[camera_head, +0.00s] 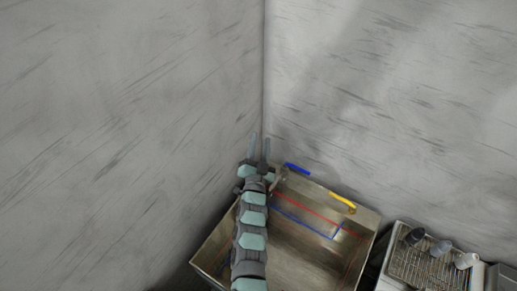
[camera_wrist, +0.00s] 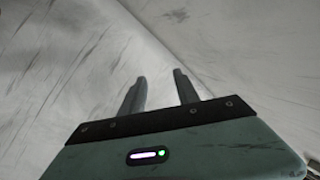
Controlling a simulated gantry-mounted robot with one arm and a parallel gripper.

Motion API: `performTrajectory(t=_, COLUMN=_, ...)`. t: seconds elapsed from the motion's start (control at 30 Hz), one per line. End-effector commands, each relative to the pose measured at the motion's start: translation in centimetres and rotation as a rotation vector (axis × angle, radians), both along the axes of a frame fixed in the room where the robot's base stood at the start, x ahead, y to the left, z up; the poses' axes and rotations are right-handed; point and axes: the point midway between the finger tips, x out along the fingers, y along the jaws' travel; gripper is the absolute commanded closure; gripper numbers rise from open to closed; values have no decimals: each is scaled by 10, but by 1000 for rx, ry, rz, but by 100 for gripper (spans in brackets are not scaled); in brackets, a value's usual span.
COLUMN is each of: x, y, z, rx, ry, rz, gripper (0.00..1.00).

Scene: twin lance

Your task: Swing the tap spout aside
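My gripper (camera_head: 260,147) is above the back left corner of a metal sink (camera_head: 312,238), near where two walls meet. Its two fingers are apart with nothing between them, as the wrist view also shows (camera_wrist: 159,77). A small metallic piece (camera_head: 279,184) shows just right of my wrist; it may be part of the tap, but my arm hides much of that area. A blue bar (camera_head: 298,169) and a yellow bar (camera_head: 342,202) are along the sink's back edge. I cannot clearly make out the spout. The wrist view shows no tap.
Red (camera_head: 316,213) and blue (camera_head: 302,222) lines show in the basin. A drying rack (camera_head: 426,267) with several cups stands to the right. Grey walls (camera_head: 390,90) rise close behind and to the left. The air above the basin's right side is clear.

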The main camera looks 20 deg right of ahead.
Motion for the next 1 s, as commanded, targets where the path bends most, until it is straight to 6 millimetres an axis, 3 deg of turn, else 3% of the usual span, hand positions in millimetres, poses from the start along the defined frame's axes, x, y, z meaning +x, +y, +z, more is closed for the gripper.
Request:
performTrajectory(t=0.3, x=-35, y=12, z=18, rx=-89, ry=-85, rz=-33, gripper=62)
performTrajectory(t=0.7, x=-41, y=14, z=23, rx=-105, ry=-106, rz=-40, gripper=62)
performTrajectory(t=0.77, x=-41, y=14, z=23, rx=-107, ry=-103, rz=-38, gripper=66)
performTrajectory(t=0.87, x=-33, y=28, z=10, rx=-135, ry=-51, rz=-2, gripper=74)
performTrajectory(t=0.93, x=-21, y=50, z=-14, rx=-194, ry=43, rz=57, gripper=80)
performTrajectory(t=1.0, x=-10, y=78, z=-56, rx=-288, ry=196, rz=137, gripper=86)
